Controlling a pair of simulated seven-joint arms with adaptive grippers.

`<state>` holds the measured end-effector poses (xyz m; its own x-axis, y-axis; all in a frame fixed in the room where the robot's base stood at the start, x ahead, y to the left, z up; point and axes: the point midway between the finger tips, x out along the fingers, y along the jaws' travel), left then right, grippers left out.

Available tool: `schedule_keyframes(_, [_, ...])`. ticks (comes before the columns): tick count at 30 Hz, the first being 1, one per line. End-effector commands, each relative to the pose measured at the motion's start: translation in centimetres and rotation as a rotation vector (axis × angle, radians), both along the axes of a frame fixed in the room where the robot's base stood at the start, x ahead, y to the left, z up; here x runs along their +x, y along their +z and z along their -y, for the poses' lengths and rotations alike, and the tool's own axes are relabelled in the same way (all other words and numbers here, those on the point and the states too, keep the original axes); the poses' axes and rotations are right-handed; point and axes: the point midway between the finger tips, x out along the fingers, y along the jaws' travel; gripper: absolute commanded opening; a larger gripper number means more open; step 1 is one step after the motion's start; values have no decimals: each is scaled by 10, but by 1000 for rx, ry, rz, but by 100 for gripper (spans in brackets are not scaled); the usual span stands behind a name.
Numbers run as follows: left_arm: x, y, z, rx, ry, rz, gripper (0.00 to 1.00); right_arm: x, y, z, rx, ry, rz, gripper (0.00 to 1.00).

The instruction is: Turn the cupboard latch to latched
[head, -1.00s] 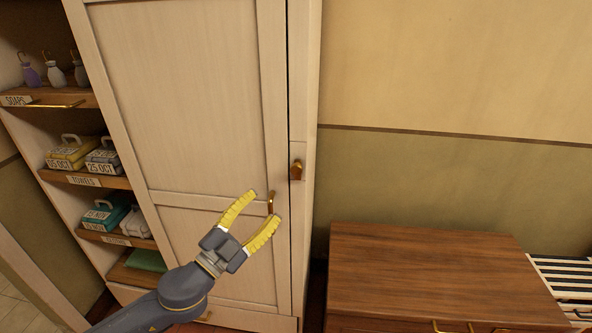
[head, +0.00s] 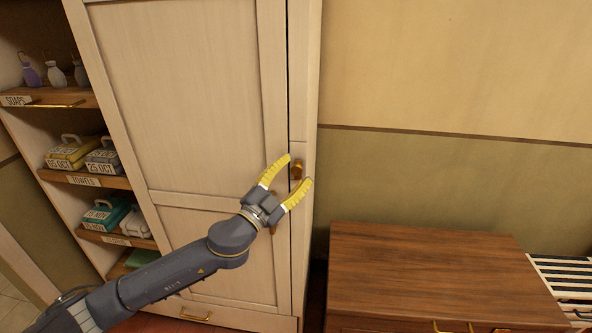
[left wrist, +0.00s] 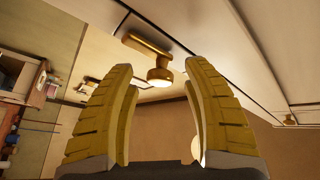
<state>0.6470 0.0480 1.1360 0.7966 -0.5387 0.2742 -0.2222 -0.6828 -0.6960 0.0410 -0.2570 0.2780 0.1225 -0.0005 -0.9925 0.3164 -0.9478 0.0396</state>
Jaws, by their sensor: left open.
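The cupboard latch (head: 297,170) is a small brass knob on a plate, on the frame strip right of the tall cream cupboard door (head: 190,100). In the left wrist view the latch (left wrist: 159,72) lies ahead, between and beyond the fingertips, with a gap to each finger. My left gripper (head: 299,171) has yellow ribbed fingers, open and empty, spread on either side of the latch in the head view. I cannot tell whether the fingers touch it. The door handle is mostly hidden behind the gripper. My right gripper is not in view.
Open shelves (head: 85,180) with labelled boxes and bottles stand left of the door. A wooden chest (head: 425,270) stands at the lower right. The wall (head: 450,180) right of the cupboard is bare.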

Motion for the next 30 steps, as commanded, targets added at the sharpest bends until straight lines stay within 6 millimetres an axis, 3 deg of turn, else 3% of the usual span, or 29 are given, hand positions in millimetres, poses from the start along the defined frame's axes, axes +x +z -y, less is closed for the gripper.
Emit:
schedule_keyframes(17, [9, 3, 6, 0, 0, 0, 50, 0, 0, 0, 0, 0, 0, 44])
schedule_keyframes(30, [9, 4, 6, 0, -1, 1, 0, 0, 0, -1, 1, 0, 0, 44])
